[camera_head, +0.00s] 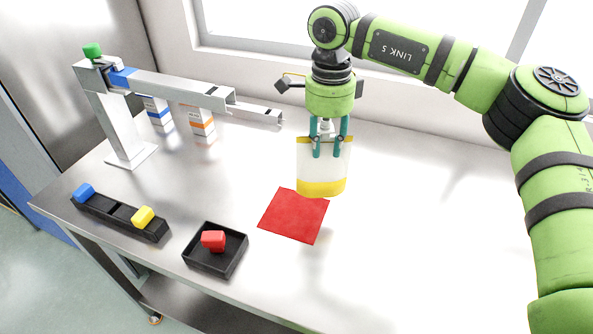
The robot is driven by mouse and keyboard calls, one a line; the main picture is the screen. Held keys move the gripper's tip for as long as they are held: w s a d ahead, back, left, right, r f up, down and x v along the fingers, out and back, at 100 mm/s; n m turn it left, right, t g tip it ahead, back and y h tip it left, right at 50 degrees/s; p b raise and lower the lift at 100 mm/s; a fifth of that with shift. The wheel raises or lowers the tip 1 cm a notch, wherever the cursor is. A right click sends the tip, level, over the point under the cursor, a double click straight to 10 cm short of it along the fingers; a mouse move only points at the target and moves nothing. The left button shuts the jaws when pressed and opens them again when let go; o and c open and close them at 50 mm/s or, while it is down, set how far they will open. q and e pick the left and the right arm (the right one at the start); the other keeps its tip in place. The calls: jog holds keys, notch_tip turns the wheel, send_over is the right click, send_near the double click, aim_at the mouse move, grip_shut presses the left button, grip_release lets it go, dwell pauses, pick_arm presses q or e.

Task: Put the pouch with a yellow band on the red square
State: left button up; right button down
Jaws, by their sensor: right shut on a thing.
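The pouch with a yellow band (322,176) is whitish, with a wide yellow band at its bottom and a thin yellow edge at its top. My right gripper (328,150) is shut on its upper part and holds it upright, pointing down. The pouch's lower edge shows just beyond the back right corner of the red square (293,216). It seems to hang above the table, but the exact gap cannot be told. The red square lies flat and bare on the table. My left gripper is not in view.
A metal stand with a rail (170,87) is at the back left, with blue-banded (158,112) and orange-banded (201,122) pouches near it. A black rack (120,214) holds blue and yellow blocks. A black tray (214,262) holds a red block. The table's right side (440,230) is clear.

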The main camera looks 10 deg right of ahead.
aim_at(299, 168)
jog(key=a+f, duration=0.1)
jog(key=a+f+p, duration=0.1)
jog(key=a, duration=0.3)
jog(key=shift+w+f+p, duration=0.35)
jog(key=shift+f, duration=0.05)
jog(key=f, duration=0.1)
jog(key=f+p, duration=0.1)
jog(key=f, duration=0.1)
jog(key=f+p, duration=0.1)
jog(key=f, duration=0.1)
jog(key=shift+a, duration=0.35)
jog(key=c, duration=0.9)
grip_release()
jog(key=shift+r, duration=0.1)
jog(key=shift+c, duration=0.2)
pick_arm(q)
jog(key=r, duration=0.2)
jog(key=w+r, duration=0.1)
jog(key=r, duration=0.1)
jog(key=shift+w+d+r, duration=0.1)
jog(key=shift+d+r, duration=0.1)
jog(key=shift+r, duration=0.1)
